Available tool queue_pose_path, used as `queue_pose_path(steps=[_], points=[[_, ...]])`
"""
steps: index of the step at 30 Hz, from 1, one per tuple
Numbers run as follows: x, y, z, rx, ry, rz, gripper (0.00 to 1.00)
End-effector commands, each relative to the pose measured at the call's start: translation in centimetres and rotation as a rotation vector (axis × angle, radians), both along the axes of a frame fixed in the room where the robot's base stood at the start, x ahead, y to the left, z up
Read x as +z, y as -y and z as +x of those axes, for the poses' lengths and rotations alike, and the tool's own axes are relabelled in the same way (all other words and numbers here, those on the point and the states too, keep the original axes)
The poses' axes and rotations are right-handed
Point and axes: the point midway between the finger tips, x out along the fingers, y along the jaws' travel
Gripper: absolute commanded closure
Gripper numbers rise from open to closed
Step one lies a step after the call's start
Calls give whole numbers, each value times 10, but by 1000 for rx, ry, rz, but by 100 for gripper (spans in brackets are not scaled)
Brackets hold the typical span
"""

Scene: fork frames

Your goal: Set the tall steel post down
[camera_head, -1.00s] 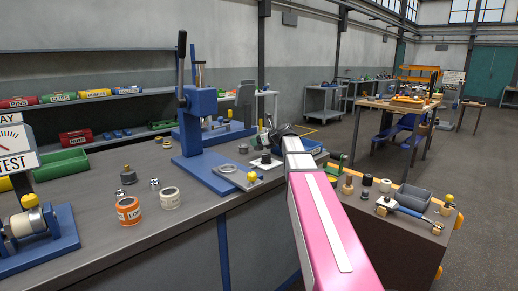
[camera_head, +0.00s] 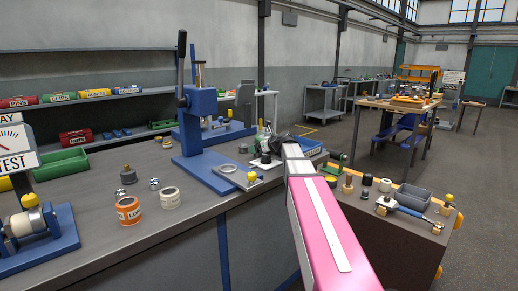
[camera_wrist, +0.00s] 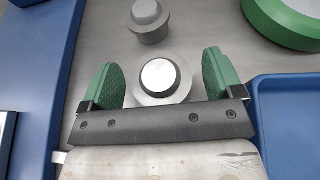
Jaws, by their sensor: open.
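In the wrist view a steel post (camera_wrist: 160,77) with a bright round top and a wider grey round base stands on the grey bench top. I look down on it nearly end-on, so its height is hard to judge. My gripper (camera_wrist: 163,74) is open, with one green finger pad on each side of the post. A gap shows between the post and each pad. In the head view my gripper (camera_head: 268,138) is over the far part of the bench, partly hidden by my pink arm.
A grey stepped knob (camera_wrist: 150,20) stands just beyond the post, with a green round thing (camera_wrist: 286,20) to its right. A blue tray (camera_wrist: 290,125) lies close on the right and a blue base (camera_wrist: 35,75) on the left. The blue press (camera_head: 200,120) rises left of my gripper.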

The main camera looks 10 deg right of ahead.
Motion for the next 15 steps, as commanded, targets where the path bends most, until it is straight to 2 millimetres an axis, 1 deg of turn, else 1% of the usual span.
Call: queue_pose_path(steps=[2,5,8,15], points=[[2,0,0,0,0,0,14],[5,5,-8,0,0,0,14],[11,13,-20,-1,0,0,14],[30,42,-55,-2,1,0,14]])
